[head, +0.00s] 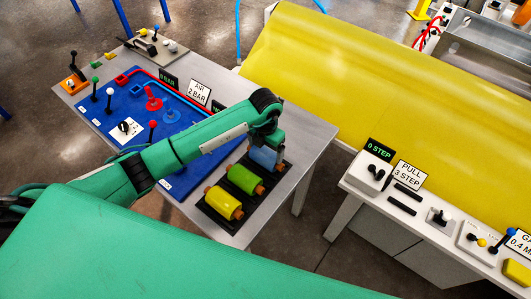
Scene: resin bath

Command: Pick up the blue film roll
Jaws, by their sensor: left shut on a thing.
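The blue film roll (263,158) is at the far end of a black rack (222,222) on the grey table. My left arm reaches in from the left, and its gripper (268,148) points down over the blue roll and is shut on it. The gripper covers part of the roll, and I cannot tell whether the roll is clear of the rack. A green roll (244,179) and a yellow roll (224,203) lie in the rack nearer to me. My right gripper is not in view.
A blue panel (180,184) with levers and hoses lies left of the rack. Signs (200,92) stand behind it. A large yellow sheet (370,90) fills the back right. A white control bench (420,225) stands at the right, with a floor gap between it and the table.

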